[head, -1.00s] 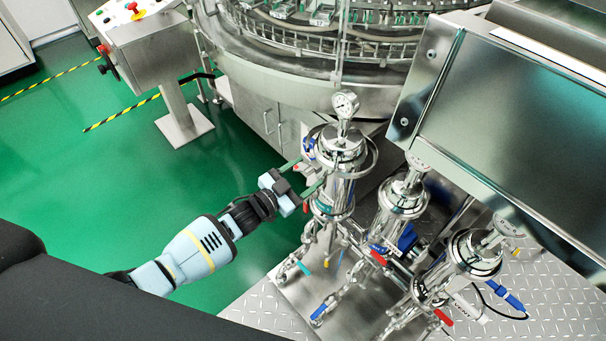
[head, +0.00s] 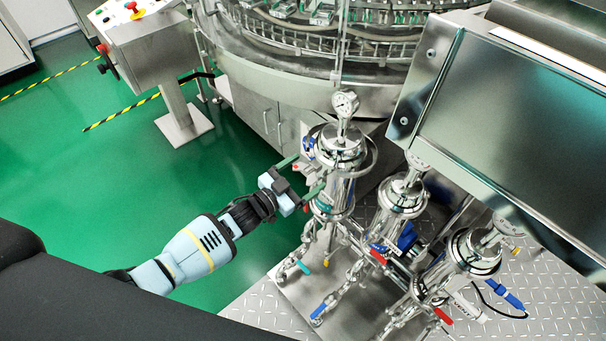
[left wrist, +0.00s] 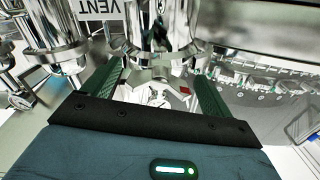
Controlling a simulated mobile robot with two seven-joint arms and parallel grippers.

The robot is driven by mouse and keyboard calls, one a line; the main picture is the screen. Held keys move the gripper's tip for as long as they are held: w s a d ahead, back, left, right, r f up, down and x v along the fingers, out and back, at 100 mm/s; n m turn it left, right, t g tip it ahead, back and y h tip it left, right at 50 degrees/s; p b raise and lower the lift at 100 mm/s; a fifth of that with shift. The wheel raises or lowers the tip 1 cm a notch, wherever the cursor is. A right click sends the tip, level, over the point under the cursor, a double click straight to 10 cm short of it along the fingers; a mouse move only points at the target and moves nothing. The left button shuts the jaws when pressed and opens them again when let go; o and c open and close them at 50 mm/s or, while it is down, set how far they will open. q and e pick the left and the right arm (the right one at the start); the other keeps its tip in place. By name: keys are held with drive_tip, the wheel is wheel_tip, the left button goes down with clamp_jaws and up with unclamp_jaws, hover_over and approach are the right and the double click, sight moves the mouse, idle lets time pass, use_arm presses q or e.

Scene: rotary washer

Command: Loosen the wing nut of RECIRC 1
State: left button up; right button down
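Three shiny steel filter housings stand in a row. The nearest to my left gripper (head: 311,172) is the housing with a gauge on top (head: 340,190). No RECIRC 1 label is readable, so I cannot tell which housing bears that name. My left gripper is open, with its two green fingers apart and pointing at the upper side of this housing. In the left wrist view the fingers (left wrist: 160,72) spread on either side of shiny clamp-like metal parts, with nothing visibly gripped. My right gripper is not in view.
The other two housings (head: 402,197) (head: 472,253) stand to the right, with pipes and coloured valve handles (head: 443,316) below. A large steel box (head: 520,110) overhangs at right. The round washer (head: 300,75) is behind. Green floor (head: 130,190) is free at left.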

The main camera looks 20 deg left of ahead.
use_arm(q)
drive_tip(key=v, duration=0.7)
drive_tip(key=shift+s+a+p, duration=0.2)
drive_tip(key=shift+s+p, duration=0.15)
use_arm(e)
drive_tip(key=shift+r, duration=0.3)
use_arm(q)
drive_tip(key=s+a+n+g+y+p, duration=0.1)
drive_tip(key=s+n+g+y+p, duration=0.2)
drive_tip(key=s, duration=1.5)
drive_tip(key=s+a+n+g+y+p, duration=0.1)
drive_tip(key=s+n+g+y+p, duration=0.2)
drive_tip(key=s, duration=1.5)
drive_tip(key=n+y+p, duration=0.1)
drive_tip(key=y+p, duration=0.1)
drive_tip(key=p, duration=0.1)
drive_tip(key=shift+s+a, duration=0.3)
drive_tip(key=shift+a, duration=0.05)
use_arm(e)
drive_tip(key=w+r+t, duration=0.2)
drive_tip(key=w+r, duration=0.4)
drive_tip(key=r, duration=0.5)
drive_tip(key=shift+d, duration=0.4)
use_arm(q)
drive_tip(key=shift+f, duration=0.1)
